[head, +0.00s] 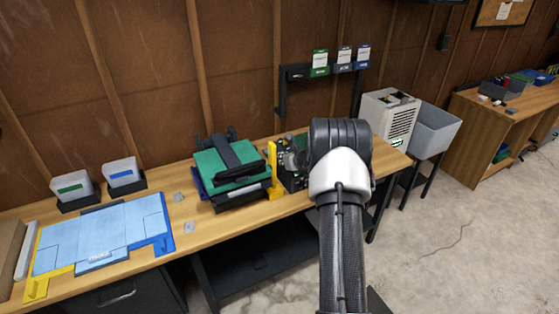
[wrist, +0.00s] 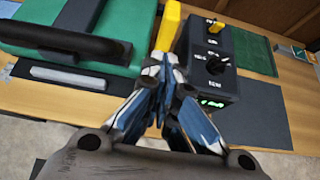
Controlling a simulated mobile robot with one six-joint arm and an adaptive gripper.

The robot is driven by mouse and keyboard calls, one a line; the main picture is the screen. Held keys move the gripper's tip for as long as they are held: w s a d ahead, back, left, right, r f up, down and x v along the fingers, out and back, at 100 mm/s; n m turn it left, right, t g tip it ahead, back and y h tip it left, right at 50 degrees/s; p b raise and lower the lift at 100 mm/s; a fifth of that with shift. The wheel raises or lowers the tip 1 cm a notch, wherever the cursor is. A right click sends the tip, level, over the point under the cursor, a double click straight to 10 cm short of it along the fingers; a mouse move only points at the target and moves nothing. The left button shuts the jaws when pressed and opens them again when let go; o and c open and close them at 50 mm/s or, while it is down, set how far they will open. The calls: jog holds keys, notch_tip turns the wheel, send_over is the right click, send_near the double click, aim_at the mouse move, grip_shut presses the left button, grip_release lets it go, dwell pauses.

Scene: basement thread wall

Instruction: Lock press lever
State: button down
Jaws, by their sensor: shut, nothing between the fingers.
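The press (head: 228,166) stands on the wooden bench with a green top and a black bar handle across it. In the wrist view its green top (wrist: 112,25) fills the upper left. A yellow lever (head: 271,160) stands upright at the press's right side. In the wrist view the lever (wrist: 168,28) is just beyond my fingertips. My gripper (wrist: 168,66) is shut and empty, between the press and the black control box. I cannot tell whether it touches the lever. In the head view my arm hides the gripper.
The black control box (wrist: 212,68) with knobs and a green display is close on the right. A blue folding board (head: 104,238) lies on the bench's left. Labelled bins (head: 125,173) stand behind it. A white machine (head: 388,112) and grey tub (head: 433,128) are at right.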

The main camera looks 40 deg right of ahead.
jog(key=s+r, duration=0.5)
jog(key=r, duration=0.1)
jog(key=shift+a, duration=0.35)
